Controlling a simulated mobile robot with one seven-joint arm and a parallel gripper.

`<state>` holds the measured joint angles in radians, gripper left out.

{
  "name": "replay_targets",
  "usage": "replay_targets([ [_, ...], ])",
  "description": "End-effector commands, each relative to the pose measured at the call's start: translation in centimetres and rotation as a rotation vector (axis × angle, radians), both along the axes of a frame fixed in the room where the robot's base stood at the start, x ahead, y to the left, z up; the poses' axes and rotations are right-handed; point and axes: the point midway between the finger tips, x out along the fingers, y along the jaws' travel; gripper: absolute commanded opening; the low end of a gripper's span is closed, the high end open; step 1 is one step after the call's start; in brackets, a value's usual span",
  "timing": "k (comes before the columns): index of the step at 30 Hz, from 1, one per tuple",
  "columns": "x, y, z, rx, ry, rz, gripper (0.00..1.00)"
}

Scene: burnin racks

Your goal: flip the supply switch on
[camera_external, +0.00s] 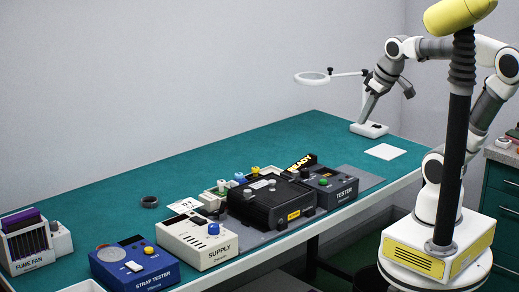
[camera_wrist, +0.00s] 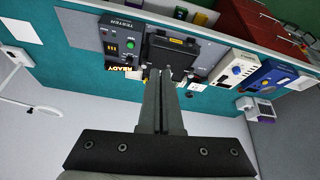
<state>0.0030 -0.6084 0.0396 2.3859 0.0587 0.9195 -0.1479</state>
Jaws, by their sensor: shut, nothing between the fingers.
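The cream supply box (camera_external: 200,243) labelled SUPPLY stands near the front edge of the green bench, with a blue knob (camera_external: 213,229) on its top. In the wrist view the supply box (camera_wrist: 232,68) is at upper right, upside down, well apart from my fingers. Its switch is too small to make out, so I cannot tell its position. My gripper (camera_wrist: 165,72) is shut and empty, its fingers together and pointing towards the bench. In the external view my arm is raised over the far right part of the bench, away from the supply box.
Left of the supply box is a blue strap tester (camera_external: 133,265); right of it are a black lidded fixture (camera_external: 270,203) and a dark tester (camera_external: 329,187). A magnifier (camera_external: 313,78) stands at the back right. The bench behind the boxes (camera_external: 230,155) is mostly clear.

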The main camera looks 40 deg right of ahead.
Motion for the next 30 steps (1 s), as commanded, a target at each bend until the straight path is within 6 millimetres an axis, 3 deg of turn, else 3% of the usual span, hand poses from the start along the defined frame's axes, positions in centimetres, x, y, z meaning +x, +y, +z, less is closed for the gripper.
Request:
replay_targets([
  [14, 9.9, 7.3, -1.5, -0.011, 0.097, 0.454, 0.00],
  [30, 19.9, 17.2, -7.1, 0.126, 0.092, 0.964, 0.00],
])
